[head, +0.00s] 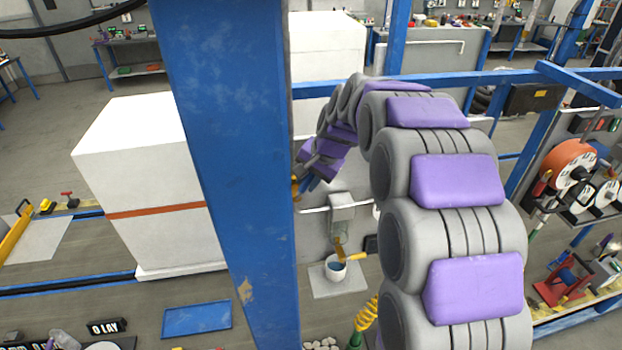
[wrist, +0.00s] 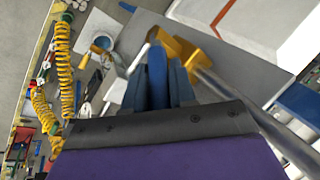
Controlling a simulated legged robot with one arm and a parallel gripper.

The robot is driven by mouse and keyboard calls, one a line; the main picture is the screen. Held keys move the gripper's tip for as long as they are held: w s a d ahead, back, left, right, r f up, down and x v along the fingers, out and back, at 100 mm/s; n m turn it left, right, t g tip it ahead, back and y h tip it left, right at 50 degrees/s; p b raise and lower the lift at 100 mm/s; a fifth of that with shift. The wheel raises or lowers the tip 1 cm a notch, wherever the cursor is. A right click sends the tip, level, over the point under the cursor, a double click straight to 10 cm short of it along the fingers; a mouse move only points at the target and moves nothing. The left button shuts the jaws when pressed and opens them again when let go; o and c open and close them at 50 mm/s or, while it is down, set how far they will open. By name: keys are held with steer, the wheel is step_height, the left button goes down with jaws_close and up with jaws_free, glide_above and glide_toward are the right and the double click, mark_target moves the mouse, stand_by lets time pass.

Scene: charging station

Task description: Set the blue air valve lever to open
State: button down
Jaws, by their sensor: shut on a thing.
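The blue valve lever (wrist: 156,68) stands between the two fingers of my gripper (wrist: 158,82) in the wrist view. My gripper is shut on it. The brass-yellow valve body (wrist: 178,46) is just beyond the fingertips, beside a grey metal pipe (wrist: 215,85). In the head view my gripper (head: 307,184) is at the end of my purple and grey arm, close to the blue post's right edge. A bit of the brass valve (head: 295,187) shows there. The lever cannot be told apart from the fingers in that view, and its exact angle is unclear.
A wide blue post (head: 228,150) stands left of my gripper and hides part of the scene. A white cabinet (head: 150,185) is behind it. Below are a white cup (head: 336,267) and a yellow coiled hose (head: 367,314). An orange reel (head: 570,160) is at the right.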

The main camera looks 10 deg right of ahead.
steer(key=shift+s+f, duration=0.15)
steer(key=shift+f, duration=0.15)
steer(key=c, duration=1.3)
jaws_free()
steer(key=shift+o, duration=0.9)
steer(key=shift+w+a, duration=0.1)
steer(key=shift+w, duration=0.1)
steer(key=shift+o, duration=0.6)
steer(key=shift+r, duration=0.2)
steer(key=shift+r, duration=0.15)
